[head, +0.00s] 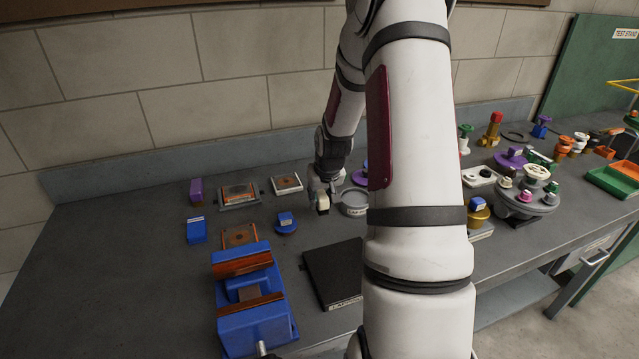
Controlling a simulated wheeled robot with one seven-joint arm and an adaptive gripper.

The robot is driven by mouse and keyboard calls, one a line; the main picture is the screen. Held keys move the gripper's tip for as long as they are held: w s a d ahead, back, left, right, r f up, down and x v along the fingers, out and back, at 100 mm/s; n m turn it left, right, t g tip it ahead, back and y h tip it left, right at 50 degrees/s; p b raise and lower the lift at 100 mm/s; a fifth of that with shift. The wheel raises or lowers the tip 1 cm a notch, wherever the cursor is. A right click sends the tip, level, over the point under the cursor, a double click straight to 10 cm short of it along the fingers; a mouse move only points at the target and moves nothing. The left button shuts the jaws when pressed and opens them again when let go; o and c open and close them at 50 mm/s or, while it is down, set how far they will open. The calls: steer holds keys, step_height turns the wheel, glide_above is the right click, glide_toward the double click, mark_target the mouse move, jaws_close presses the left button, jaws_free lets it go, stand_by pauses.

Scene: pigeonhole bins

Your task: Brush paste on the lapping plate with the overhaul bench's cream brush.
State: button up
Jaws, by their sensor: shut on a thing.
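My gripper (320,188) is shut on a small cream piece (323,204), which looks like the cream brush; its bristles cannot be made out. The gripper is above the bench, just left of a round grey tin (354,210) with a label too small to read fully. The lapping plate (333,270) is a flat black square lying nearer the front of the bench, below the gripper in the picture. Its front edge carries a label starting "LAPPING". My arm hides its right part. I cannot tell whether there is paste on its visible top.
A blue vise (251,318) stands left of the plate. A blue round item (286,223), a blue block (196,230), a purple block (196,191) and trays (287,184) lie behind. Several valve parts and a green-orange bin (612,183) fill the right. Bare bench lies at far left.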

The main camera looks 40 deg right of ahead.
mark_target(320, 193)
steer(key=shift+f+b, duration=0.55)
steer(key=shift+f, duration=1.1)
steer(key=o, duration=1.1)
steer(key=shift+r, duration=0.1)
steer(key=shift+r, duration=0.2)
steer(key=shift+r+p, duration=0.25)
steer(key=shift+p, duration=0.15)
jaws_close()
steer(key=shift+r+p, duration=1.9)
steer(key=shift+r, duration=2.1)
